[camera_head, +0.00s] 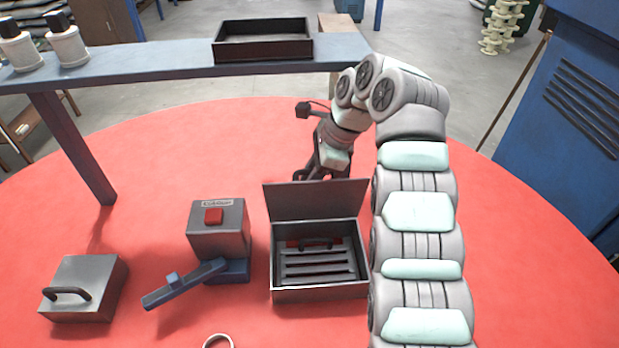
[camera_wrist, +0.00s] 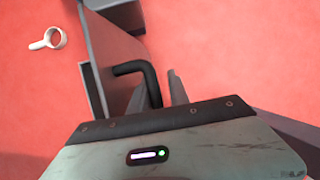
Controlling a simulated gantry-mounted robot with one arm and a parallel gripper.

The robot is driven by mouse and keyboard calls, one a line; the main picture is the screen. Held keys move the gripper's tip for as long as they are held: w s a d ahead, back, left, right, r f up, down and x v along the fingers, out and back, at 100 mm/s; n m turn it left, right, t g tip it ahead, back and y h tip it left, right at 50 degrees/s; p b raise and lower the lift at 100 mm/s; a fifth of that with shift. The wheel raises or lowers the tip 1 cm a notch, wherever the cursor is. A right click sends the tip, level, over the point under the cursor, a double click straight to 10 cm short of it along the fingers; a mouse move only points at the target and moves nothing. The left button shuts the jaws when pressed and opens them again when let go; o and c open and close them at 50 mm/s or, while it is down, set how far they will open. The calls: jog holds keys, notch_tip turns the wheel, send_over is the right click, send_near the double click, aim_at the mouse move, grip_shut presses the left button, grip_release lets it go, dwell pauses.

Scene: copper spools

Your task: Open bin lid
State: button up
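The grey metal bin (camera_head: 320,293) stands on the red table in the head view. Its lid (camera_head: 315,199) stands raised, roughly upright, along the far edge. Dark slats, a dark handle-like shape and a red part show inside. My gripper (camera_head: 312,176) is behind the raised lid, and its tips are partly hidden there. In the wrist view a black bent handle (camera_wrist: 135,70) stands out from a grey panel. My gripper's fingers (camera_wrist: 158,92) lie on either side of the handle, with a visible gap on the right. Contact is unclear.
A closed grey box (camera_head: 90,275) with a black handle sits at left. A grey unit (camera_head: 218,232) with a red button and blue lever (camera_head: 183,286) stands beside the bin. A white ring (camera_head: 217,341) lies at the front. A raised shelf (camera_head: 150,62) holds a dark tray (camera_head: 262,52).

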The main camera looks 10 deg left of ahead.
jog(key=shift+b+v, duration=0.5)
jog(key=shift+v, duration=3.25)
jog(key=shift+o, duration=0.2)
